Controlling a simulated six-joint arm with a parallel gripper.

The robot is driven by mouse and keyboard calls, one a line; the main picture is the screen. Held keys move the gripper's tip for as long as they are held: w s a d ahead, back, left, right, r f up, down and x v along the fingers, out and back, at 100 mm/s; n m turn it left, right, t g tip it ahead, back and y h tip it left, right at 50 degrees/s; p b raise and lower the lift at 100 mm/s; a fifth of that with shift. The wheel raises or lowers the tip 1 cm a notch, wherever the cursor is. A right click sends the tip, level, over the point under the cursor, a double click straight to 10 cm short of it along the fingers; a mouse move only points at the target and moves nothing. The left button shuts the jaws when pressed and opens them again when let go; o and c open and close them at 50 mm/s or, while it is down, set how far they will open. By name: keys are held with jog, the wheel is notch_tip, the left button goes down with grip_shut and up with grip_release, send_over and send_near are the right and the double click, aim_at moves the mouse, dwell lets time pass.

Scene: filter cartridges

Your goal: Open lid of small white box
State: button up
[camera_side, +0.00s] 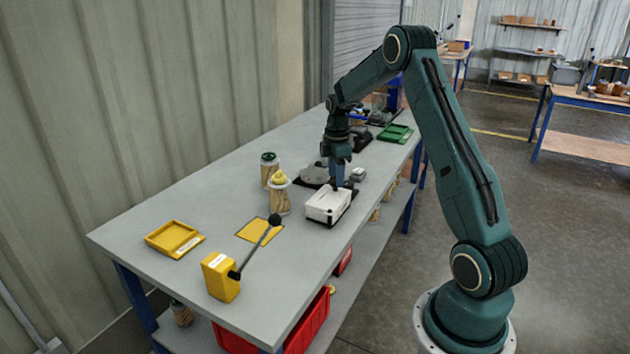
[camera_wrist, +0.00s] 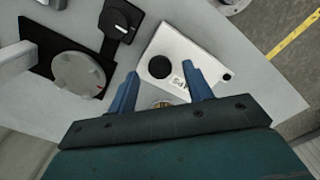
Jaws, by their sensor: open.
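The small white box (camera_side: 328,204) stands on a black base near the right edge of the workbench. Its top looks closed. In the wrist view the white box (camera_wrist: 202,58) shows a dark round spot, a small printed label and a small dark knob at its right. My gripper (camera_side: 340,183) points down at the box's far end. In the wrist view my gripper (camera_wrist: 160,69) has its two blue fingers spread apart over the box, with nothing held between them. Whether the fingertips touch the box cannot be told. The gripper body hides the box's lower part.
A grey disc (camera_wrist: 78,74) on a black plate lies left of the box. Two jars (camera_side: 278,193) stand to its left in the side view. A yellow block (camera_side: 220,276) with a black-knobbed lever and a yellow tray (camera_side: 173,239) are nearer. A green tray (camera_side: 395,132) lies behind.

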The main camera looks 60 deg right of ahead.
jog(key=shift+f, duration=0.8)
grip_shut()
